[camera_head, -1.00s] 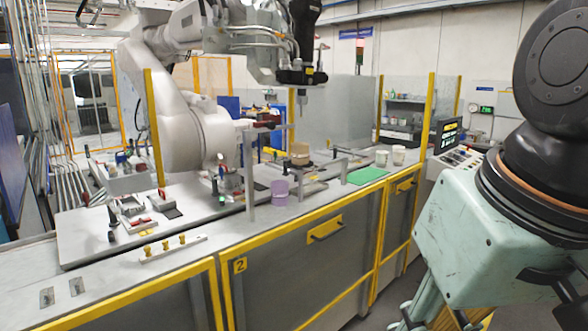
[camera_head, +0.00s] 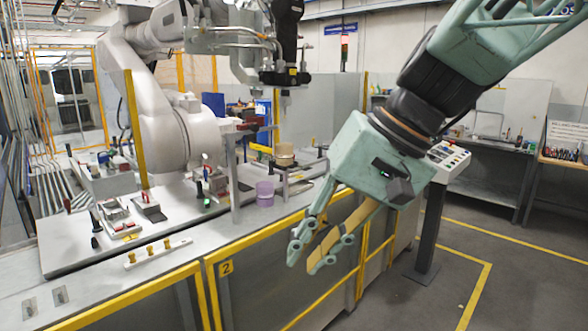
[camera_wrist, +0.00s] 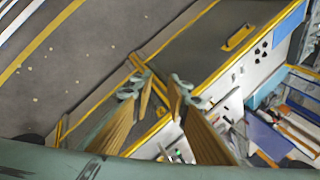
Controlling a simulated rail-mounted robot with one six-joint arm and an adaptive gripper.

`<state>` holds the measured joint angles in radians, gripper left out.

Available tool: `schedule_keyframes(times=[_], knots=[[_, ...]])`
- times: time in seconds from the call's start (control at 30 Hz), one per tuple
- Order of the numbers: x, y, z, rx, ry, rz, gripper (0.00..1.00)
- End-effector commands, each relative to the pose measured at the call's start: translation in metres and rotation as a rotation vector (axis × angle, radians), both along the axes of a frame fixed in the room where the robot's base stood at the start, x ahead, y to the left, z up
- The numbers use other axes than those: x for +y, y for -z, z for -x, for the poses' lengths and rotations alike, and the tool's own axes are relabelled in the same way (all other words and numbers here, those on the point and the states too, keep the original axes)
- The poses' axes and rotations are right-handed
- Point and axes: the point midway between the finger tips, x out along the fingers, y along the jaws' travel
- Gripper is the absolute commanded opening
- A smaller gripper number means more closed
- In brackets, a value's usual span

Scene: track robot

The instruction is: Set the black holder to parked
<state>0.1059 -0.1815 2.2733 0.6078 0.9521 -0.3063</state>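I cannot tell for sure which thing is the black holder. A small upright black-handled piece (camera_head: 96,226) stands at the left part of the bench (camera_head: 60,262). A clamp-like fixture with a black pad (camera_head: 150,210) stands right of it. My gripper (camera_head: 306,258) hangs in front of the bench's yellow-framed panels, right of these pieces and apart from them. Its two fingers, tan on their inner faces, are spread with nothing between them. The gap also shows in the wrist view (camera_wrist: 160,86), above the floor and the yellow-edged bench.
A white strip with yellow knobs (camera_head: 158,252) lies near the bench's front edge. A purple cup (camera_head: 265,193) and a tan round part (camera_head: 284,154) stand farther right. A large white robot arm (camera_head: 160,120) rises behind. A control panel (camera_head: 447,157) stands right; floor beyond is open.

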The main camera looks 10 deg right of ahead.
Motion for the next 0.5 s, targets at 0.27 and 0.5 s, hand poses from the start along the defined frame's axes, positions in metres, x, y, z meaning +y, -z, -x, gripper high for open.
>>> schedule_keyframes(times=[0.27,0.5], knots=[[0.013,-0.011,-0.057,0.006,0.033,-0.112,0.15],[0.02,-0.019,-0.107,0.001,0.065,-0.207,0.15]])
